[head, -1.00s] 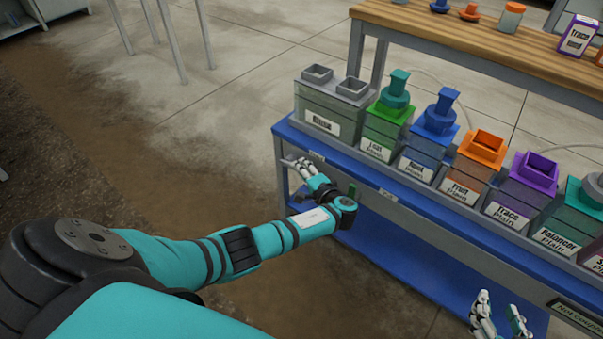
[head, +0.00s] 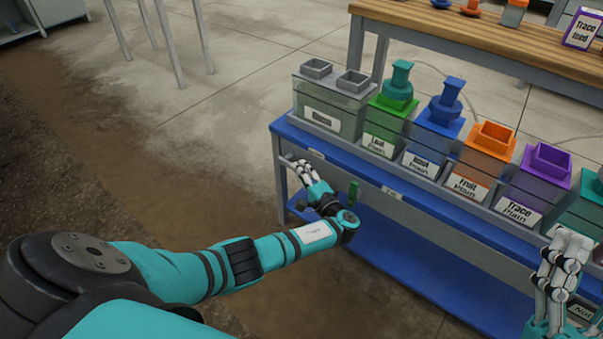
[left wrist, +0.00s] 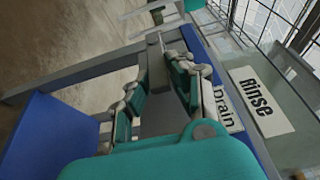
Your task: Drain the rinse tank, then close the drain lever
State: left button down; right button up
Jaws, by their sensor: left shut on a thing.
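The rinse tank (head: 341,103) is a clear greyish box with a grey two-opening lid, leftmost on the blue-topped bench. Its Rinse label (left wrist: 263,101) shows large in the left wrist view. The Drain label (left wrist: 225,108) sits on the bench edge below it. My left gripper (head: 302,170) is at the bench's front edge under that label. Its fingers (left wrist: 160,88) are shut on the drain lever, which they mostly hide. My right gripper (head: 562,262) is at the lower right, apart from the tanks; its opening is unclear. The water level cannot be told.
Several labelled tanks with coloured lids stand right of the rinse tank, including the Leaf tank (head: 385,128) and Fruit tank (head: 476,165). A wooden table (head: 450,30) stands behind. Floor at left is free.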

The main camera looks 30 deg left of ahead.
pick_arm(q)
jog(key=shift+f, duration=0.1)
jog(key=c, duration=1.2)
grip_release()
jog(key=v, duration=1.2)
